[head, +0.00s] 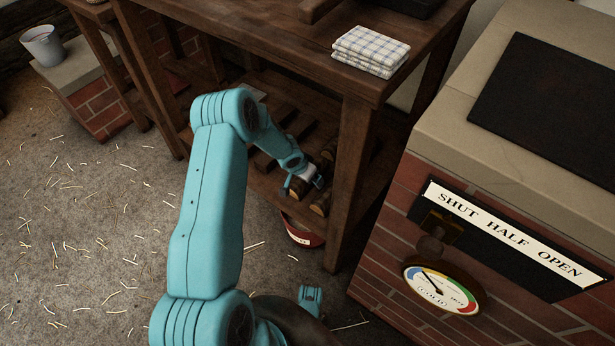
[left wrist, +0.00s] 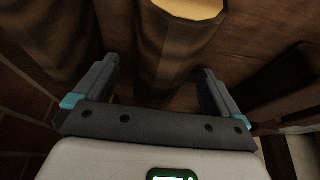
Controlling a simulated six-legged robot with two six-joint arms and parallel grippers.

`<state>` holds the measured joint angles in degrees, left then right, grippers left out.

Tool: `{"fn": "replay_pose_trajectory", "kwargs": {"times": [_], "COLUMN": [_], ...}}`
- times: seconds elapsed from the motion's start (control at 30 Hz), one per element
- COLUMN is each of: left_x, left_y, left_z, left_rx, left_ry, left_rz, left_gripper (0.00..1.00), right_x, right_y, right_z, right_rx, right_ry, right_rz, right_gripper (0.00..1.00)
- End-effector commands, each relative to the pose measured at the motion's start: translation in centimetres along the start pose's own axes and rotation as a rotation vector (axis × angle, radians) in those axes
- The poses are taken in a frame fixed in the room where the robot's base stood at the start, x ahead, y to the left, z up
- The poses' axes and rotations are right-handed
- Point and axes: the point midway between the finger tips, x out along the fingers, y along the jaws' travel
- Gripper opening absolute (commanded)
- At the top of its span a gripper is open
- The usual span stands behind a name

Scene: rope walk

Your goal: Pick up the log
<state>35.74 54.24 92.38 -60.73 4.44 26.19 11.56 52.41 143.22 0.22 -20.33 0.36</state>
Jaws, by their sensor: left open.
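Several short brown logs lie on the lower shelf of the wooden table in the head view. One log (head: 298,188) is right at my left gripper (head: 308,180), which reaches in under the tabletop. In the left wrist view, a log (left wrist: 178,48) with a pale cut end lies between the two open fingers of the gripper (left wrist: 160,72). A gap shows beside the log, so the fingers are not closed on it. Another log (head: 320,203) lies just to the right and nearer.
The wooden table (head: 345,215) has a thick front leg right of the logs, and its top overhangs them. Folded checked cloths (head: 371,50) lie on top. A red bucket (head: 300,232) stands below the shelf. A brick stove (head: 390,255) is close on the right.

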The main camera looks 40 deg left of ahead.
Motion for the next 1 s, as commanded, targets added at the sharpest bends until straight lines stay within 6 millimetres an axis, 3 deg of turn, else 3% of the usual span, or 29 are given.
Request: {"fn": "replay_pose_trajectory", "kwargs": {"times": [0.07,0.1,0.3,0.57,1.0], "left_x": [0.0,0.0,-0.1,-0.5,-8.4], "left_y": [0.0,0.0,0.0,0.0,0.0], "left_z": [0.0,0.0,0.0,-0.2,-3.5], "left_rx": [0.0,0.0,0.0,0.0,-0.001], "left_ry": [0.0,0.0,0.0,0.002,0.002], "left_rz": [0.0,0.0,0.0,0.0,0.0], "left_gripper": [0.98,0.91,0.29,0.29,0.29], "right_x": [0.0,0.0,0.0,-0.3,-5.4], "right_y": [0.0,0.0,0.0,-0.1,-2.8], "right_z": [0.0,0.0,0.0,0.0,1.4], "right_rx": [0.0,0.0,0.0,-0.001,-0.037], "right_ry": [0.0,0.0,0.0,-0.001,-0.036], "right_rz": [0.0,0.0,0.0,0.0,-0.004], "right_gripper": [0.43,0.43,0.43,0.43,0.43]}}
